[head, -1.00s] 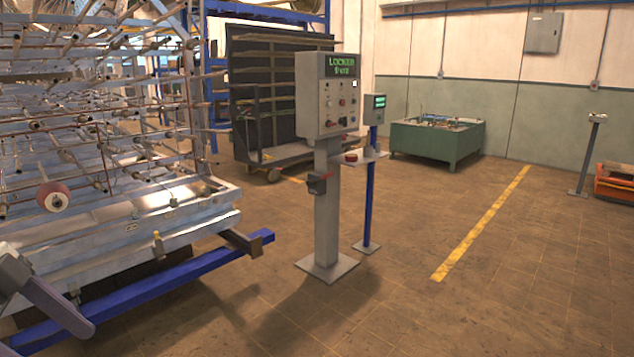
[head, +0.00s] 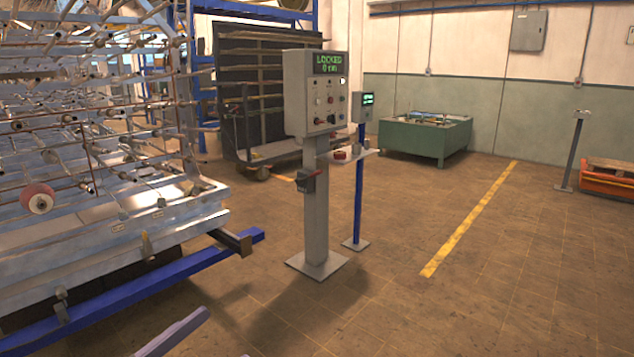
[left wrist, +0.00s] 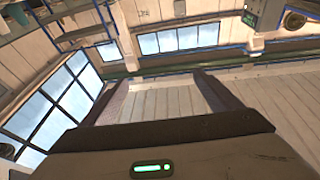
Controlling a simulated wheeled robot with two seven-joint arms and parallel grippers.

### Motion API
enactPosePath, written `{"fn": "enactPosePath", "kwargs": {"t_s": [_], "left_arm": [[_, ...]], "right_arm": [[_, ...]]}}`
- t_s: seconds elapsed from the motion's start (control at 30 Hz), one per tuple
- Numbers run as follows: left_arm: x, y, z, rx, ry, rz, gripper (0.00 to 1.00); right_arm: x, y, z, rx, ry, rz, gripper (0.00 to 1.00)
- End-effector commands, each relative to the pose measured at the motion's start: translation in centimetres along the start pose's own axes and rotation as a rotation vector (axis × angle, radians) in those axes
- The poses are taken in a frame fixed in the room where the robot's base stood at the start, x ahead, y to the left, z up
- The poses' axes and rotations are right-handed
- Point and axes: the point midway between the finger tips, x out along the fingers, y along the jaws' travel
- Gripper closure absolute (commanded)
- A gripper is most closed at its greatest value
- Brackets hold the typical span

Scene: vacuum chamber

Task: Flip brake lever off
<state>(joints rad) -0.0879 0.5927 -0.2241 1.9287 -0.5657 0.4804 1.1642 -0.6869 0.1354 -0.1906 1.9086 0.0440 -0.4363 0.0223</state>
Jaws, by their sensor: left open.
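My right gripper is not in view.
A large metal rack (head: 110,225) on a blue rail (head: 150,300) fills the left side. A thin blue stand (head: 360,190) with a small shelf is just behind the post. A green tank (head: 425,140) stands at the back.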

Motion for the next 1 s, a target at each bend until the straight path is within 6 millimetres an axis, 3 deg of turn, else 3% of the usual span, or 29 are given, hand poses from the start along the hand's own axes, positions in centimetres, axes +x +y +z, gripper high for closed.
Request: {"fn": "enactPosePath", "kwargs": {"t_s": [0.03, 0.1, 0.2, 0.3, 0.4, 0.57, 0.83, 0.87, 1.0], "left_arm": [[-1.9, -0.9, 3.9, -0.040, -0.050, -0.170, 0.16], [-5.4, -1.6, 9.8, -0.066, -0.189, -0.380, 0.16], [-11.9, 0.6, 18.4, -0.119, -0.467, -0.573, 0.16], [-17.4, 4.9, 24.3, -0.177, -0.716, -0.635, 0.16], [-21.2, 9.1, 27.7, -0.230, -0.892, -0.631, 0.16], [-23.9, 12.9, 29.7, -0.274, -1.022, -0.602, 0.16], [-24.3, 13.4, 29.9, -0.276, -1.040, -0.594, 0.16], [-24.3, 13.4, 29.9, -0.276, -1.040, -0.594, 0.18], [-24.2, 13.3, 29.9, -0.275, -1.039, -0.594, 0.41]], "right_arm": [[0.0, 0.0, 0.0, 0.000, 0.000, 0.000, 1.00], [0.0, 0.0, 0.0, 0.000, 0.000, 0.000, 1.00], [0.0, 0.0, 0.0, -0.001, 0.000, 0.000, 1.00], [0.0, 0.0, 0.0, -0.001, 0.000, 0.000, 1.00], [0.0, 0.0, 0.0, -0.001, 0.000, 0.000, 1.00], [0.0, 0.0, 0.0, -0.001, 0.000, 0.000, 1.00], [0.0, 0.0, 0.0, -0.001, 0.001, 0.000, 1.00], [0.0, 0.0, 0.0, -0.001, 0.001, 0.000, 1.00], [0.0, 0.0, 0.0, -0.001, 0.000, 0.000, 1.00]]}}
